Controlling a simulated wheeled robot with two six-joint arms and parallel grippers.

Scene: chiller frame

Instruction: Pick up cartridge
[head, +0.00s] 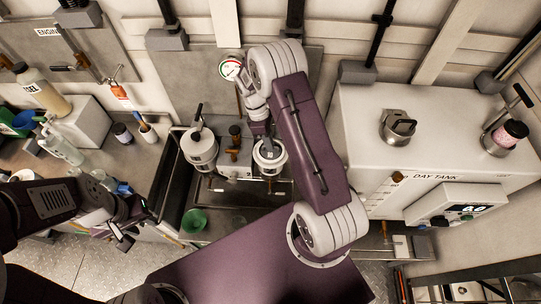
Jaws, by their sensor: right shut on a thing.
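My right arm reaches down from above the middle of the bench. Its gripper (267,140) is at the open top of the right-hand white round housing (271,165) and is shut on the cartridge there. The cartridge is mostly hidden by the gripper and the housing's rim, so how far it sits inside cannot be told.
A green funnel or bowl (194,221) lies in the dark tray in front of the housings. Bottles (62,148) and small jars crowd the left bench. The white day tank (440,150) fills the right side. A pressure gauge (231,68) stands behind the right arm.

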